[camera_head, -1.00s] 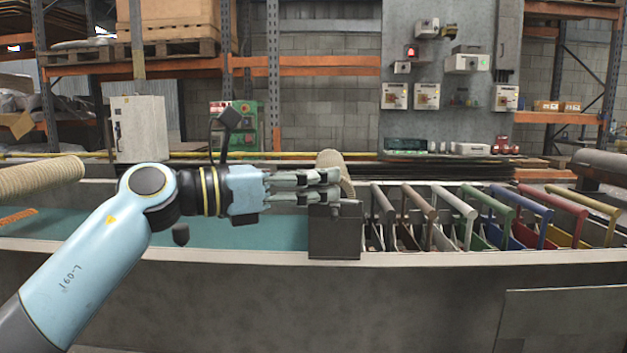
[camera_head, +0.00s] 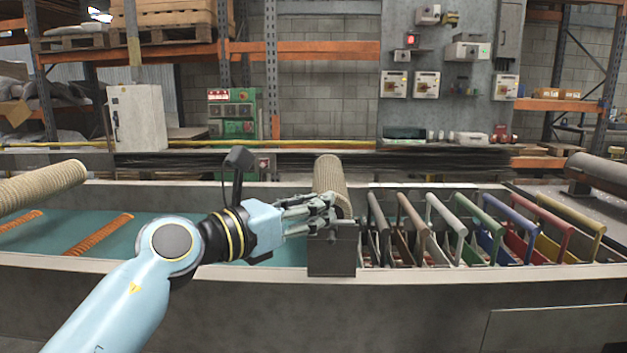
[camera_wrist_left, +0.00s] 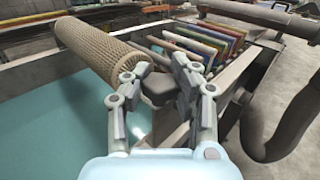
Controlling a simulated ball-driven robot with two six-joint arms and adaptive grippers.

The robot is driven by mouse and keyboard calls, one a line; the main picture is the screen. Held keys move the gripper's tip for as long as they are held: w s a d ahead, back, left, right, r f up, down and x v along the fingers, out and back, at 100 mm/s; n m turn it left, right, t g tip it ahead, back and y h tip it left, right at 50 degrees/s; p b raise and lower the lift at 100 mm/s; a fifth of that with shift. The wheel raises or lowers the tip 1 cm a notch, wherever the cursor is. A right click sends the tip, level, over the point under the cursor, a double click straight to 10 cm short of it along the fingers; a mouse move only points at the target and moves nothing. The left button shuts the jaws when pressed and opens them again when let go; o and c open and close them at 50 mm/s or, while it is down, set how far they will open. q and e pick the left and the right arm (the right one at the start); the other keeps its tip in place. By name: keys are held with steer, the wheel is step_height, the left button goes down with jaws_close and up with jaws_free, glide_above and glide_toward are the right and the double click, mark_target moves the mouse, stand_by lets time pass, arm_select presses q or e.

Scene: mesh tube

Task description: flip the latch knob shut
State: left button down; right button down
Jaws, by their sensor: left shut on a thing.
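The latch knob is a small dark grey piece (camera_wrist_left: 158,86) between my left fingers in the left wrist view. In the head view my fingers hide most of it. It sits at the top of a dark grey block (camera_head: 332,252) on the trough's front edge. My left gripper (camera_head: 330,212) reaches in from the left, just above this block, and is shut on the knob. Its two fingers also show in the left wrist view (camera_wrist_left: 160,92). The beige mesh tube (camera_head: 327,177) lies just behind the fingers. My right gripper is in neither view.
Several coloured handled dividers (camera_head: 488,228) stand in the trough right of the block. Orange coils (camera_head: 100,235) and another beige tube (camera_head: 42,187) are at the left. The trough's teal floor (camera_head: 165,228) has bare room. Its front rim (camera_head: 480,270) runs below my gripper.

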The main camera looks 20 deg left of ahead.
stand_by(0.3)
arm_select(q)
steer(key=c, duration=1)
jaws_free()
steer(key=shift+s+a, duration=0.1)
steer(key=shift+s, duration=0.05)
steer(key=v, duration=1.1)
steer(key=shift+s, duration=0.4)
